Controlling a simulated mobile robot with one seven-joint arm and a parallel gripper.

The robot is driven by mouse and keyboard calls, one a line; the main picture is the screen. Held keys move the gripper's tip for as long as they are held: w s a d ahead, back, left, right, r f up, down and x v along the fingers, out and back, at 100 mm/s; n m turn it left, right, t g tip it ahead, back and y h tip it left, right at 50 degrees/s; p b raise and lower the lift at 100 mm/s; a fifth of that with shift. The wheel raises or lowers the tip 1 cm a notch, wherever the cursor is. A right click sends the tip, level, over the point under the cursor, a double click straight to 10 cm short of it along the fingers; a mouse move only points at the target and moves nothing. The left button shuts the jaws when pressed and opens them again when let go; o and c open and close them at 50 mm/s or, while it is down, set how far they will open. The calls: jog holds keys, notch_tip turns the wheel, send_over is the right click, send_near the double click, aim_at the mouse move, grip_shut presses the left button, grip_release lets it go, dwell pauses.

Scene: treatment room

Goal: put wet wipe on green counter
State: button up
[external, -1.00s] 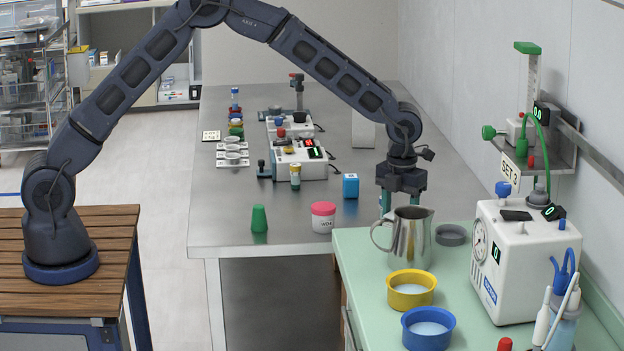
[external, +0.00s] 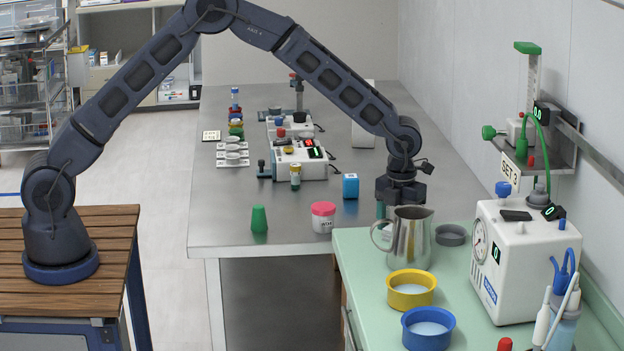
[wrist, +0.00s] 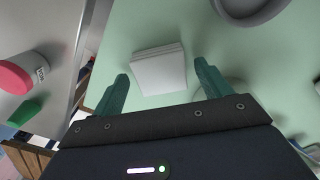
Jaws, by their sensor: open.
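A flat white square pad, which looks like the wet wipe (wrist: 160,70), lies over the pale green counter (wrist: 120,30) in the wrist view. My gripper (wrist: 161,74) has its two teal fingers apart, one on each side of the pad, with gaps visible. In the external view my gripper (external: 390,215) points down at the far left corner of the green counter (external: 365,285), behind the metal pitcher (external: 410,240). The pitcher hides part of the fingers and most of the pad there.
A grey dish (external: 453,235) sits right of the pitcher. Yellow (external: 411,300) and blue (external: 427,340) bowls stand in front, and a white machine (external: 525,260) to the right. A pink-lidded jar (external: 323,217) and green cup (external: 259,219) stand on the metal table (external: 215,215).

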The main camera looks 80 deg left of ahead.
notch_tip(320, 180, up, 12)
jog(key=s+d+r+n+t, duration=0.1)
jog(key=s+r+n, duration=0.5)
jog(key=s+r, duration=0.65)
jog(key=s+r+n+t+y, duration=0.1)
jog(key=s+r+n, duration=0.3)
jog(key=s, duration=0.3)
jog(key=s+r+n, duration=0.3)
jog(key=s+r, duration=0.1)
jog(key=s, duration=0.4)
jog(key=s+a+f+n+t+h, duration=0.1)
jog(key=s+n, duration=1.3)
jog(key=s, duration=1.4)
jog(key=shift+s+f+t, duration=0.35)
jog(key=shift+f+t, duration=0.3)
jog(key=shift+t, duration=0.15)
